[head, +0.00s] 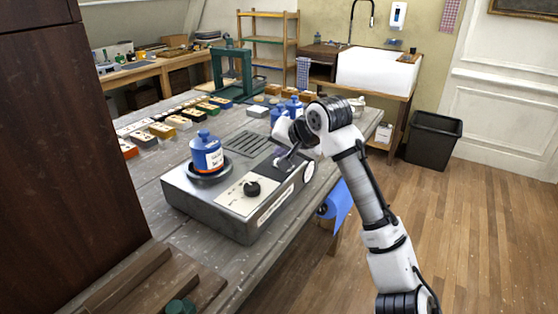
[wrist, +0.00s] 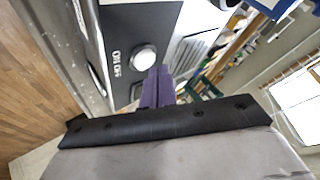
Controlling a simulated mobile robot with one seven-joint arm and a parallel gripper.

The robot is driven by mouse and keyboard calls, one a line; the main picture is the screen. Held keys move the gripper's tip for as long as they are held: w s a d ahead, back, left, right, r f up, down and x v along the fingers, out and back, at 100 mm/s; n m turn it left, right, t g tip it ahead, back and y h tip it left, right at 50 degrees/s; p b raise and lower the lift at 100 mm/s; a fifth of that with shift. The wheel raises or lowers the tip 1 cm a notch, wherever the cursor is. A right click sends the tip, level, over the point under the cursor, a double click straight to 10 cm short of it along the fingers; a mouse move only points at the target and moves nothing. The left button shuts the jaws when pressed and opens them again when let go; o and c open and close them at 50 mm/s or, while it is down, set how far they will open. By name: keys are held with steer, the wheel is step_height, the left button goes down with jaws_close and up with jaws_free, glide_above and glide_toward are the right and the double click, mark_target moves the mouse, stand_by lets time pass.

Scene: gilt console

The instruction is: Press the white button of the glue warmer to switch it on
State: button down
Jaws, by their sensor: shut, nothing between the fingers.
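The glue warmer (head: 228,222) is a grey metal box on the workbench, with a black knob on a pale panel. A blue bottle with a white and orange label (head: 207,152) stands in its round well. The round white button (wrist: 143,58) shows in the wrist view, on a dark panel beside "ON OFF" lettering. My gripper (head: 281,160) is over the right part of the warmer in the head view. Its purple fingers are shut and empty; in the wrist view the fingertips (wrist: 158,75) are just below and right of the button. I cannot tell whether they touch anything. My arm hides the button in the head view.
Blue bottles (head: 290,108) stand behind the gripper on the bench. Rows of small coloured blocks (head: 178,121) and a green press frame (head: 232,75) are farther back. Wooden boards (head: 130,280) lie at the front left. Open floor is at the right.

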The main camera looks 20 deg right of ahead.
steer(key=shift+f, duration=0.45)
stand_by(0.4)
steer(key=shift+r, duration=0.1)
steer(key=shift+r+p, duration=0.75)
steer(key=shift+r, duration=0.05)
step_height(320, 180, up, 6)
steer(key=p, duration=0.5)
steer(key=shift+p, duration=0.3)
steer(key=shift+f, duration=0.1)
stand_by(0.9)
